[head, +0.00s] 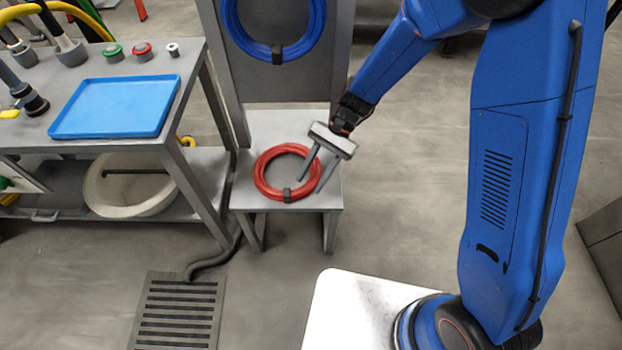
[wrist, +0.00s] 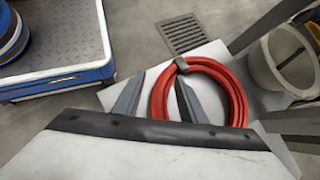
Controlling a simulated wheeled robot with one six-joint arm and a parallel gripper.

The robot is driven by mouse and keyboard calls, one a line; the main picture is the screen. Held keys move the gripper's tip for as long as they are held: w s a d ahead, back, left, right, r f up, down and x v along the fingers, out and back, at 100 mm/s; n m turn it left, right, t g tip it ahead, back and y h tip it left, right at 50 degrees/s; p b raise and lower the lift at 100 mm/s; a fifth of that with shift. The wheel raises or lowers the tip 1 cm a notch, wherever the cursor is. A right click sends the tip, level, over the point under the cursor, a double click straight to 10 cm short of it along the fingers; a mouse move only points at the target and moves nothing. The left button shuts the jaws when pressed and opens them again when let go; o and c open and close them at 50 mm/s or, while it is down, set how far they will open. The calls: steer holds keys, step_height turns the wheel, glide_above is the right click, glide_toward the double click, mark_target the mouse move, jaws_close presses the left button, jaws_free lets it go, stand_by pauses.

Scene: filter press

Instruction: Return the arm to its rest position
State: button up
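My gripper (head: 309,184) is open, its two fingers well apart and pointing down at the right side of a red hose coil (head: 260,178). The coil lies flat on a low grey stand (head: 262,128), with a dark tie on its front edge. In the wrist view, one side of the red coil (wrist: 238,105) passes between the two fingers (wrist: 154,97) as seen from there. I cannot tell whether the tips are just above the hose or beside it. My blue arm reaches in from the right.
A blue hose coil (head: 235,38) hangs on the panel above the stand. A grey bench (head: 187,85) at left holds a blue tray (head: 115,107) and fittings. A white tub (head: 95,185) sits on its lower shelf. A floor grate (head: 180,310) is in front. The floor right of the stand is clear.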

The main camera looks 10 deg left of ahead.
steer(key=v, duration=0.6)
steer(key=shift+w+r, duration=0.2)
steer(key=shift+d, duration=0.15)
steer(key=s+d+r+n+t, duration=0.1)
steer(key=d+r+t, duration=0.2)
steer(key=d+r, duration=0.55)
steer(key=s+d+r+n+t, duration=0.1)
steer(key=d+r+t, duration=0.2)
steer(key=d+r, duration=0.55)
steer(key=s+d+r+t+h, duration=0.1)
steer(key=s+d+t, duration=0.1)
steer(key=s+d, duration=0.2)
steer(key=s+d+r+n+t+h, duration=0.1)
steer(key=s+d+t, duration=0.1)
steer(key=d, duration=0.8)
steer(key=s+d+r+n+t+h, duration=0.1)
steer(key=s+d+r+t+h, duration=0.1)
steer(key=s+d, duration=0.3)
steer(key=shift+s+d, duration=0.3)
steer(key=shift+d, duration=0.85)
